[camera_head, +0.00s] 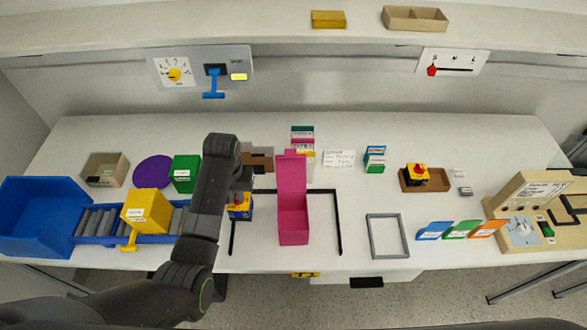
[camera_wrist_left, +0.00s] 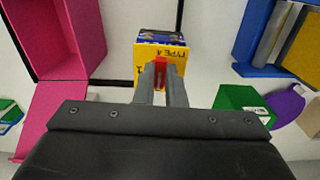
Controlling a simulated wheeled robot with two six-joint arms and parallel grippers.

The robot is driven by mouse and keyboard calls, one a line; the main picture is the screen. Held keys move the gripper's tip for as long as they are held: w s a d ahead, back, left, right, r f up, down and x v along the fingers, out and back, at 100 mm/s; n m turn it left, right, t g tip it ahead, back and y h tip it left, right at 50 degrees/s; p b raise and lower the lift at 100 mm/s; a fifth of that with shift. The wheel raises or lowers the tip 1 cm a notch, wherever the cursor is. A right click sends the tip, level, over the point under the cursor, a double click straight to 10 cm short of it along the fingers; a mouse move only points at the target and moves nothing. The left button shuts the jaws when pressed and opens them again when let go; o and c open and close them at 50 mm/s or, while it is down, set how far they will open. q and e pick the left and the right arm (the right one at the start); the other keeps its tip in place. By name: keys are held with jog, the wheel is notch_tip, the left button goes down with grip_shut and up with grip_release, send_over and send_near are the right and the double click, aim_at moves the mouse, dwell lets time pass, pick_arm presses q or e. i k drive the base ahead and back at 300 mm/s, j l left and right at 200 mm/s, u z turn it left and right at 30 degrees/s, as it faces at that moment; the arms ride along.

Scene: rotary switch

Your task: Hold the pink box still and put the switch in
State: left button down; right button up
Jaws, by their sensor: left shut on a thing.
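The pink box (camera_head: 293,220) stands with its lid raised at the back, inside a black frame outline on the table. It also shows at the left of the left wrist view (camera_wrist_left: 65,35). My left gripper (camera_head: 240,194) is just left of the box, apart from it, pointing down. It is shut on the red knob of the switch (camera_head: 239,210), which has a yellow top and a dark blue body. The left wrist view shows the switch (camera_wrist_left: 148,65) between the fingertips, with "TYPE A" lettering on the yellow. I cannot tell whether it clears the table. My right gripper is out of view.
Another yellow and red switch (camera_head: 418,173) sits in a brown tray (camera_head: 405,184) to the right. A blue bin (camera_head: 40,215) and a roller track with a yellow box (camera_head: 146,212) fill the left. A grey frame (camera_head: 387,236) lies right of the pink box.

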aim_at(292, 216)
jog(key=k, duration=1)
